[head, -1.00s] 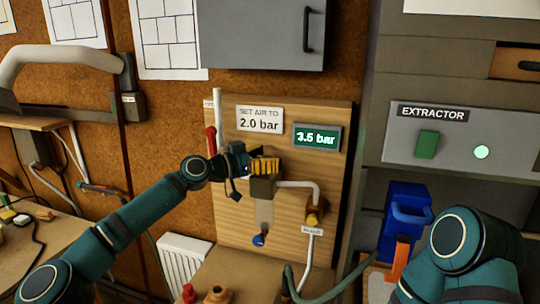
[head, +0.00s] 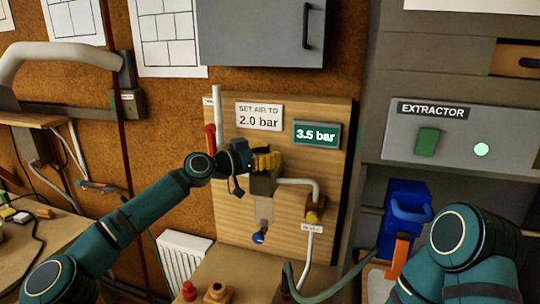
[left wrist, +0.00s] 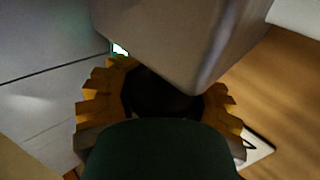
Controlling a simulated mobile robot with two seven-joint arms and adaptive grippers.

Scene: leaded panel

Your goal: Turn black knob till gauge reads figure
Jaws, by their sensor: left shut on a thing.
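The gauge (head: 317,135) on the wooden board is a green display reading 3.5 bar. A white sign (head: 259,117) beside it says "SET AIR TO 2.0 bar". My left gripper (head: 266,160), with yellow ribbed fingers, is at the top of the grey regulator body (head: 264,182). In the left wrist view its fingers close around the dark, round black knob (left wrist: 160,94), just under a grey block. The knob is hidden in the head view. My right gripper is not in view; only part of that arm shows at the lower right.
A red-handled lever (head: 210,138) sits left of the gripper. A pipe leads from the regulator to a brass fitting (head: 312,216). A grey cabinet (head: 262,35) hangs above.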

